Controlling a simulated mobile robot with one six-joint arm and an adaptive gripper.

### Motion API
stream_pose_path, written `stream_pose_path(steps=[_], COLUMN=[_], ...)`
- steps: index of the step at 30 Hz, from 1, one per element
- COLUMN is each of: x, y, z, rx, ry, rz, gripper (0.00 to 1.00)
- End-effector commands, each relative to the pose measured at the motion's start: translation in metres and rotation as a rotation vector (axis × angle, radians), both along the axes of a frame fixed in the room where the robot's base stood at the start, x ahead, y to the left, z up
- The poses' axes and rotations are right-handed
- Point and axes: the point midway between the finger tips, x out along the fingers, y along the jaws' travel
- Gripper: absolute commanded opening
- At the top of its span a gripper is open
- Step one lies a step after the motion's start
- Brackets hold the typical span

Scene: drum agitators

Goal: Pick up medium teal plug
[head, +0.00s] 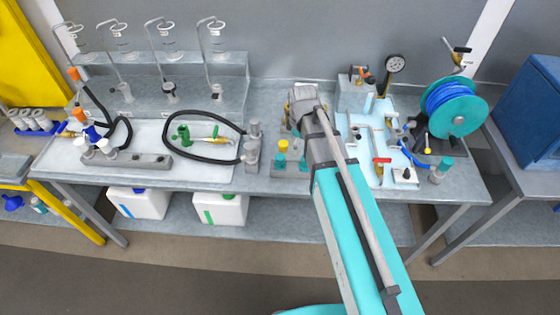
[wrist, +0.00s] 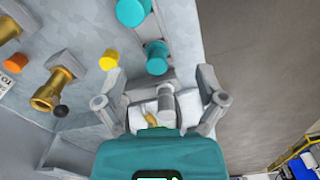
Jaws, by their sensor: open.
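In the wrist view two teal plugs show: a larger one (wrist: 132,12) at the top edge and a smaller one (wrist: 156,58) below it. I cannot tell for sure which is the medium one. In the head view, teal plugs (head: 280,160) sit on a grey block (head: 290,173) at the bench's front edge, with a yellow plug behind. My gripper (wrist: 158,92) is open, its fingers spread wide. The smaller teal plug lies just beyond the fingertips, roughly between them and apart from both. In the head view my arm hides most of the gripper.
In the wrist view a yellow plug (wrist: 109,60) and brass fittings (wrist: 58,85) stand to the left. In the head view a black hose loop (head: 205,118) lies left, and a light-blue board (head: 375,135) and hose reel (head: 455,108) stand right. The floor in front is clear.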

Motion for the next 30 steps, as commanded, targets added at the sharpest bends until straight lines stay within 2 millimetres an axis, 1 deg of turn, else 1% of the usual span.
stream_pose_path(steps=[1, 6, 11, 16, 26, 30], x=[0.01, 0.024, 0.03, 0.032, 0.032, 0.032], y=[0.013, 0.045, 0.062, 0.067, 0.066, 0.066], z=[0.003, 0.006, 0.007, 0.008, 0.007, 0.003], rx=[0.0, 0.0, 0.0, 0.0, 0.0, 0.0], ry=[0.0, 0.0, 0.0, 0.0, 0.0, 0.0], rz=[0.083, 0.334, 0.475, 0.525, 0.524, 0.524], gripper=[0.89, 0.89, 0.89, 0.89, 0.89, 0.89])
